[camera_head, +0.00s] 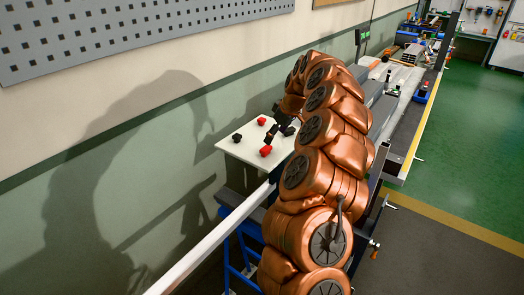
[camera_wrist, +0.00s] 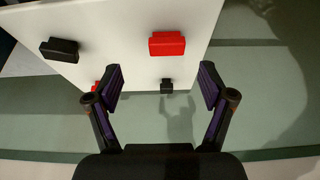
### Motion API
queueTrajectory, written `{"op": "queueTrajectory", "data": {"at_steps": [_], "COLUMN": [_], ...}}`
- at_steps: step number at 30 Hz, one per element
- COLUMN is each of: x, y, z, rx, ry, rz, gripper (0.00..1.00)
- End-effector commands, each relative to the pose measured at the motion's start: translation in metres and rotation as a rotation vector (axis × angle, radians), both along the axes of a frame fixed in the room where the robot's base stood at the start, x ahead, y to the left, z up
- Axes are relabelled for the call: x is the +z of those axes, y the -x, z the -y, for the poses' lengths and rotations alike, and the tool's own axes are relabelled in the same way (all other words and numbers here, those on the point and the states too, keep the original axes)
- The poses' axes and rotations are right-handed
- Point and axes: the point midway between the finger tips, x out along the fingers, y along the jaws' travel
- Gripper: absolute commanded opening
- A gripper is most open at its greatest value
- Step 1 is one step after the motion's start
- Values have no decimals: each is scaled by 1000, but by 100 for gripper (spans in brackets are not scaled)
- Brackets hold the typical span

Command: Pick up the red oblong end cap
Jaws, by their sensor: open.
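A red oblong end cap (camera_wrist: 167,43) lies on a white board in the upper middle of the wrist view, near the board's right edge. My gripper (camera_wrist: 162,80) is open and empty, its two dark fingers wide apart. The red oblong cap is ahead of the fingertips, roughly centred between them and not touched. In the head view, my gripper (camera_head: 279,130) is over the white board; two red caps show there, but I cannot tell which one is the oblong one.
A black oblong cap (camera_wrist: 60,50) lies left of the red one. A smaller red cap (camera_wrist: 97,86) is partly hidden by the left finger. The white board (camera_head: 238,150) stands close to the wall.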

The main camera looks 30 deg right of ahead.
Motion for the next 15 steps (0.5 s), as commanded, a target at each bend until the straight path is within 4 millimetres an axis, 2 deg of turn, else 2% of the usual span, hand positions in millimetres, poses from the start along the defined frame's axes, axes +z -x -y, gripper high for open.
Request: {"op": "queueTrajectory", "data": {"at_steps": [4, 11, 15], "x": [-14, -26, -41], "y": [-5, -12, -18], "z": [-5, -10, -18], "rx": [3, 4, 5], "ry": [-4, -3, -4], "rz": [-5, -4, -7], "gripper": [81, 81, 81]}}
